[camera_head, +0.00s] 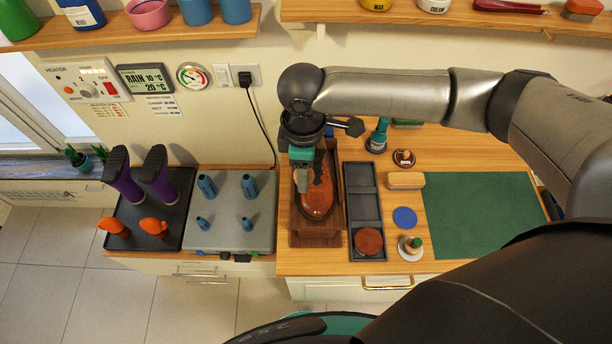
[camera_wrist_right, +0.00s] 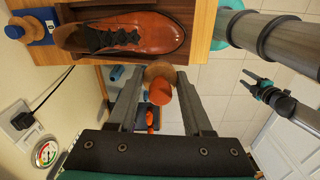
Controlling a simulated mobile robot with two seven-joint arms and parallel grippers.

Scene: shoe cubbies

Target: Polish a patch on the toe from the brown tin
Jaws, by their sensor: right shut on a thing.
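A brown leather shoe with dark laces (camera_head: 316,200) rests on a wooden stand (camera_head: 302,238); it also shows in the wrist view (camera_wrist_right: 150,30). My right gripper (camera_head: 313,180) is over the shoe in the head view. In the wrist view my right gripper (camera_wrist_right: 160,82) is shut on a round wooden applicator with an orange-red knob (camera_wrist_right: 160,93). Its wooden disc is close to the shoe; I cannot tell whether they touch. A round reddish-brown tin (camera_head: 368,242) sits in the front compartment of a dark tray (camera_head: 364,177). My left gripper (camera_wrist_right: 258,86) appears open and empty in the wrist view.
A green mat (camera_head: 485,213) is clear. Boots (camera_head: 123,176) stand at the left.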

